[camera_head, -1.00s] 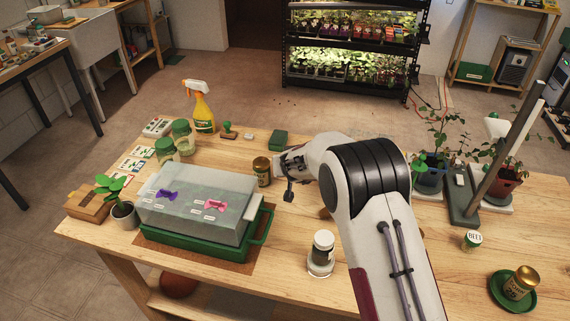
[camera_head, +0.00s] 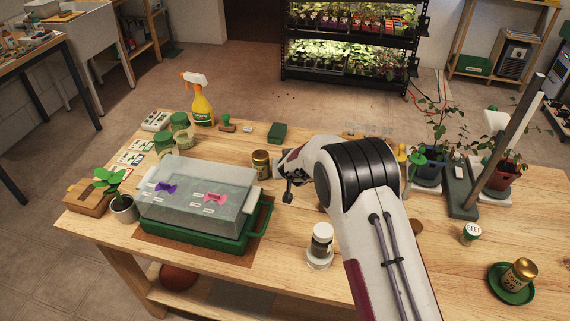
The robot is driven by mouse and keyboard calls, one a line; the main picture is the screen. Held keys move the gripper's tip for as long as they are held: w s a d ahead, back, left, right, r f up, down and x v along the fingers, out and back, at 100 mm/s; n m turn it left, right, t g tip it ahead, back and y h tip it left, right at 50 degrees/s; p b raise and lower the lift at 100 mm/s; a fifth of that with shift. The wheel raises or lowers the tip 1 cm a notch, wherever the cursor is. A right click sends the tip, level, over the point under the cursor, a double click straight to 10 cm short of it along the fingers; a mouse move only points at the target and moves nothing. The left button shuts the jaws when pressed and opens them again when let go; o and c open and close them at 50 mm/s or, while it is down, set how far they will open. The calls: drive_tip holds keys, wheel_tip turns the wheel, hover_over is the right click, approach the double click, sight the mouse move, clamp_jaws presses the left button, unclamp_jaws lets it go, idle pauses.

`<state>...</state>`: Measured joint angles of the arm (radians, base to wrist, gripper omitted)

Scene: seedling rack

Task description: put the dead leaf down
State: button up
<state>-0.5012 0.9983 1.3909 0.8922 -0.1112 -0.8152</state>
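My gripper (camera_head: 288,194) is only partly in view. A small dark part of it shows at the left end of my white arm, low over the middle of the table and right of the seedling tray. My own arm hides the rest, so I cannot see whether its fingers are open or shut. I cannot make out a dead leaf anywhere, in the gripper or on the table (camera_head: 280,250).
The green tray (camera_head: 262,222) with a clear cover stands left of the gripper, a brown-gold tin (camera_head: 260,163) just behind it. A white-lidded jar (camera_head: 321,240) stands in front. Potted plants (camera_head: 427,168) stand at right.

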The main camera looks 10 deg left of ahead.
drive_tip(key=shift+f, duration=0.35)
idle(0.4)
drive_tip(key=o, duration=0.6)
drive_tip(key=shift+o, duration=0.2)
drive_tip(key=shift+r, duration=0.2)
drive_tip(key=shift+v, duration=0.9)
drive_tip(key=v, duration=1)
drive_tip(key=shift+r, duration=0.1)
